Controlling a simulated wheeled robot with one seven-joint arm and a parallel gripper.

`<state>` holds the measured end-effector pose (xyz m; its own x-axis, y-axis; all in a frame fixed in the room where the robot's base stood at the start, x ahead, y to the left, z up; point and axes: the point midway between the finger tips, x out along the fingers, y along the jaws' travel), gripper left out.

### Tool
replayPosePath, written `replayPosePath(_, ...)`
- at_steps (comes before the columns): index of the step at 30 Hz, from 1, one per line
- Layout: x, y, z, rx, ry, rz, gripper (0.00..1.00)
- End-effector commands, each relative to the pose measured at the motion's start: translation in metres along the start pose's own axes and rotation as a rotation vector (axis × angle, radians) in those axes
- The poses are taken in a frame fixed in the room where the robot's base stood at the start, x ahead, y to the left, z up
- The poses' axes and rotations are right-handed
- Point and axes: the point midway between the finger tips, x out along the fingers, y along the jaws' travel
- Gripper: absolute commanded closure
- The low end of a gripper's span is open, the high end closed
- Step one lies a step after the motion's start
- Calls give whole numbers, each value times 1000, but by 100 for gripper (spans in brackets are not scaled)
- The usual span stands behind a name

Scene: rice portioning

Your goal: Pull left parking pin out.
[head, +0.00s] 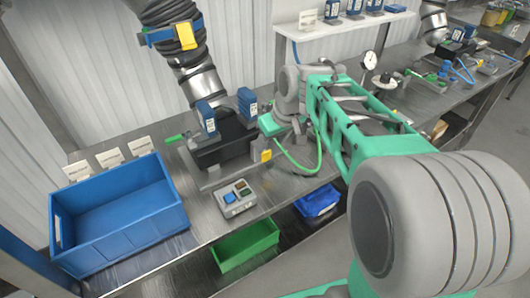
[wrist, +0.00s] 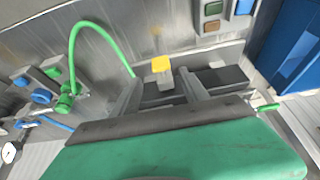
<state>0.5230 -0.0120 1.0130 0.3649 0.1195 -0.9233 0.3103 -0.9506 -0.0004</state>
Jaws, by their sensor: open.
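A small green handle (head: 175,138), which looks like the left parking pin, sticks out from the left side of the dark fixture (head: 222,145) in the head view. It also shows at the right in the wrist view (wrist: 268,107), beyond my gripper. My gripper (wrist: 160,75) is open, with its two grey fingers apart. It is over the fixture's right part, away from the green handle. A yellow tab on a grey block (wrist: 161,64) shows between the fingertips; I cannot tell whether they touch it. In the head view the fingers are hard to make out.
A blue bin (head: 120,250) stands left of the fixture, with small cards behind it. Blue packs (head: 247,103) stand on the fixture under a large hose (head: 190,65). A green hose (head: 300,165) loops at right.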

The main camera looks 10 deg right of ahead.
Motion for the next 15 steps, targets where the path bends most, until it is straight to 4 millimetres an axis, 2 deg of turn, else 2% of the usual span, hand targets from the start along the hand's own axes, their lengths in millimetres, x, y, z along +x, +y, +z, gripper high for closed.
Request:
replayPosePath(9,57,-2,1,0,-4,-2,47)
replayPosePath(15,68,-1,1,1,-1,1,47)
